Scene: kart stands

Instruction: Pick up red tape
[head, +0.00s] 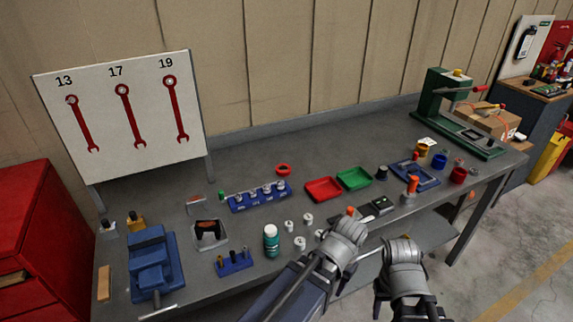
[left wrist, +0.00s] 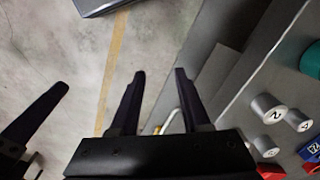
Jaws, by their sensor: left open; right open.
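The red tape (head: 283,169) is a small red ring lying flat on the grey workbench, behind the blue rack of numbered cylinders. It is not clearly seen in the left wrist view. My left gripper (head: 345,238) is over the front edge of the bench, to the right of the tape and nearer to me. In the left wrist view my left gripper (left wrist: 161,73) is open, with nothing between its fingers. My right gripper (head: 403,258) is beside it on the right, in front of the bench edge, open and apart from the tape.
The blue rack (head: 260,197) stands just in front of the tape. Red (head: 323,189) and green (head: 354,178) trays lie to its right. Several loose cylinders and a teal bottle (head: 271,240) stand nearer the front. A blue vise (head: 152,262) is at left. Bench behind the tape is clear.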

